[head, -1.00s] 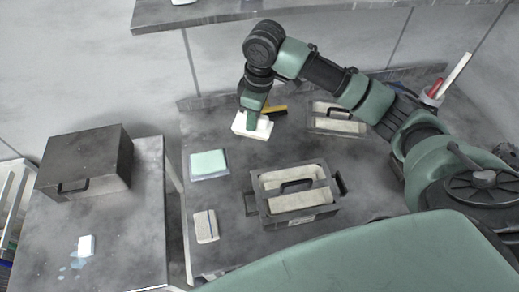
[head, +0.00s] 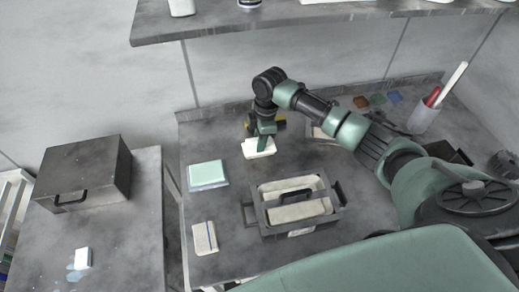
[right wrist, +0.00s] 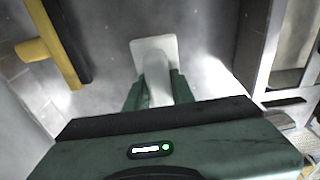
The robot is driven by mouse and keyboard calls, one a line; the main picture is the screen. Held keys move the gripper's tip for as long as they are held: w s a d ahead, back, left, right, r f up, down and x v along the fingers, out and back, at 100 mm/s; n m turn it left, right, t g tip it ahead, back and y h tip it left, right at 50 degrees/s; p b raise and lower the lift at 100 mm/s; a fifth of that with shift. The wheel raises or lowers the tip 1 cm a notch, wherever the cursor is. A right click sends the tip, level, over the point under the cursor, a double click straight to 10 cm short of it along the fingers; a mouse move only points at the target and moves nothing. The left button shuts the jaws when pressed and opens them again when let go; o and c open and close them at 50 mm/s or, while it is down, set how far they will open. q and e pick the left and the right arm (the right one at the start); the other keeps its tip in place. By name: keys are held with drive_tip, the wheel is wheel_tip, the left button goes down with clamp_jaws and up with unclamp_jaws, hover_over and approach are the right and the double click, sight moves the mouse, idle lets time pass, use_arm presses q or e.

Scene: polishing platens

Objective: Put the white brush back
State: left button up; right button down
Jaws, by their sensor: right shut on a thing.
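The white brush (head: 259,149) is in my right gripper (head: 263,140), at the back left of the grey bench, close to a yellow-and-black brush (head: 280,124). In the right wrist view the white brush (right wrist: 153,52) shows its pale handle between the two green fingers of my right gripper (right wrist: 157,88), which are shut on it. The yellow-and-black brush (right wrist: 42,50) lies to its left there. I cannot tell whether the white brush touches the bench. My left gripper is not in view.
A dark caddy with a handle (head: 262,218) stands at the bench's front middle. A second caddy (head: 319,133) is partly hidden behind my right arm. A pale green pad (head: 207,174) and a cream block (head: 204,238) lie at the left. A cup with sticks (head: 422,119) stands back right.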

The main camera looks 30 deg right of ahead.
drive_tip(key=shift+f, duration=1.9)
drive_tip(key=shift+f, duration=0.15)
drive_tip(key=c, duration=1.2)
unclamp_jaws()
drive_tip(key=r, duration=0.4)
drive_tip(key=d+r, duration=0.1)
drive_tip(key=r, duration=0.7)
drive_tip(key=shift+s+d+r+b, duration=0.15)
drive_tip(key=shift+s+d+b, duration=0.05)
drive_tip(key=shift+s+b, duration=0.1)
